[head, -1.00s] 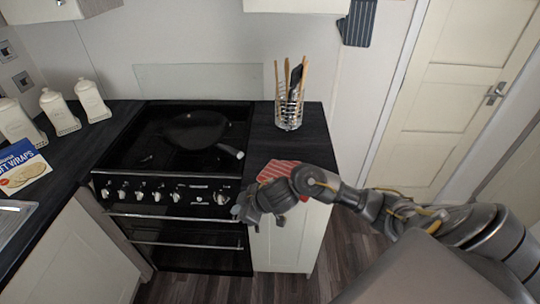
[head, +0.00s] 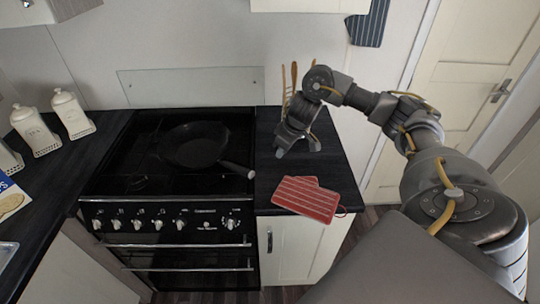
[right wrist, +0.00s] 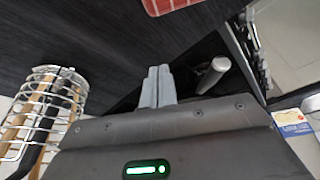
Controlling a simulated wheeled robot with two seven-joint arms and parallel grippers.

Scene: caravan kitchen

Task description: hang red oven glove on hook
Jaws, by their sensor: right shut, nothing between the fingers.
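The red striped oven glove (head: 305,198) lies on the dark counter right of the stove, close to the front edge. Its loop sticks out at the right end. A corner of the glove shows at the top of the right wrist view (right wrist: 168,5). My right gripper (head: 283,151) is above the counter, behind the glove and apart from it. The wrist view shows its fingers (right wrist: 158,84) together, with nothing between them. No free hook can be made out; a dark blue striped cloth (head: 368,25) hangs on the wall at the top. My left gripper is not in view.
A wire utensil holder (right wrist: 42,105) with wooden tools stands beside my right gripper, mostly hidden by it in the head view. A black pan (head: 193,146) sits on the stove, its handle towards the counter. White canisters (head: 72,114) stand at left. A door (head: 480,85) is at right.

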